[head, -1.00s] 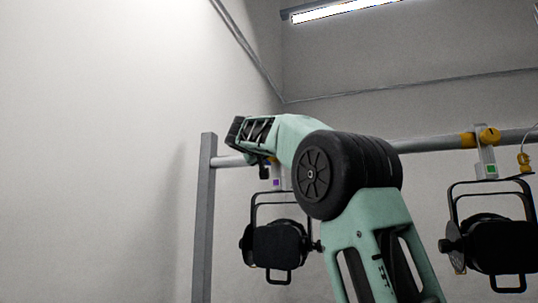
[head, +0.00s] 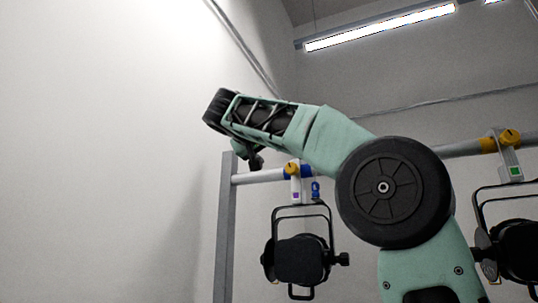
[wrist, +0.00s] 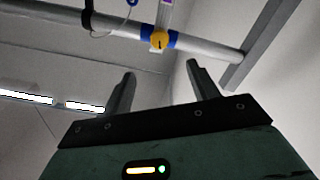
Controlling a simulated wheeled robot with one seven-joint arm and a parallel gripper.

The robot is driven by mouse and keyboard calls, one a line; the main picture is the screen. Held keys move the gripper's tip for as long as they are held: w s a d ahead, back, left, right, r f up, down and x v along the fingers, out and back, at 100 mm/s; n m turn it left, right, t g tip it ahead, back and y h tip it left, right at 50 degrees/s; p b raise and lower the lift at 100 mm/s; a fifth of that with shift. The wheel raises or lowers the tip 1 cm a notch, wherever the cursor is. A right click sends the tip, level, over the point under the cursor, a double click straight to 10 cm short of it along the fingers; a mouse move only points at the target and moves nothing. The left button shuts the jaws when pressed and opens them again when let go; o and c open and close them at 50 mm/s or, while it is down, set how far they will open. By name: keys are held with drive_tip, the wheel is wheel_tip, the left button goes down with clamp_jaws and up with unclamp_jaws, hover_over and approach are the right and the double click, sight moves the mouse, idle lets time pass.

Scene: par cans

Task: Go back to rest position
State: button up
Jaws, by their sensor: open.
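My gripper (wrist: 160,80) shows in the wrist view with its two fingers apart and nothing between them. The fingers are apart from the clamp. In the head view my arm reaches up and left, in front of the pipe (head: 258,177).
A grey post (head: 226,235) holds the pipe's left end. The wall at the left is bare. A lit ceiling lamp (head: 380,27) is above.

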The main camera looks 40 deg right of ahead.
drive_tip(key=shift+s+a, duration=0.1)
drive_tip(key=shift+a, duration=0.05)
idle(0.5)
drive_tip(key=w+a+f+n+t+y, duration=0.25)
drive_tip(key=w+a+f+n, duration=0.2)
drive_tip(key=f, duration=0.45)
drive_tip(key=w+a+f+n+t+y, duration=0.1)
drive_tip(key=w+a+f+n+y, duration=0.25)
drive_tip(key=a+f, duration=0.35)
drive_tip(key=s+a+f+n+g+y, duration=0.1)
drive_tip(key=a+f+n+y, duration=0.15)
drive_tip(key=a+f, duration=0.4)
drive_tip(key=a+f+n+g+y, duration=0.1)
drive_tip(key=a+f+y, duration=0.2)
drive_tip(key=f, duration=0.7)
drive_tip(key=s+a+f+n+g+y, duration=0.25)
drive_tip(key=s+a+f, duration=0.3)
drive_tip(key=f, duration=0.45)
drive_tip(key=s+a+f+n+g+y, duration=0.1)
drive_tip(key=s+a+f+g, duration=0.1)
drive_tip(key=s+f, duration=0.8)
drive_tip(key=s+a+f+g+y, duration=0.2)
drive_tip(key=s+a+f+g, duration=0.1)
drive_tip(key=s+f, duration=0.8)
drive_tip(key=s, duration=0.4)
drive_tip(key=shift+s+a+f+n+g, duration=0.15)
drive_tip(key=shift+a+f+n+g, duration=0.15)
drive_tip(key=shift+n+g, duration=0.1)
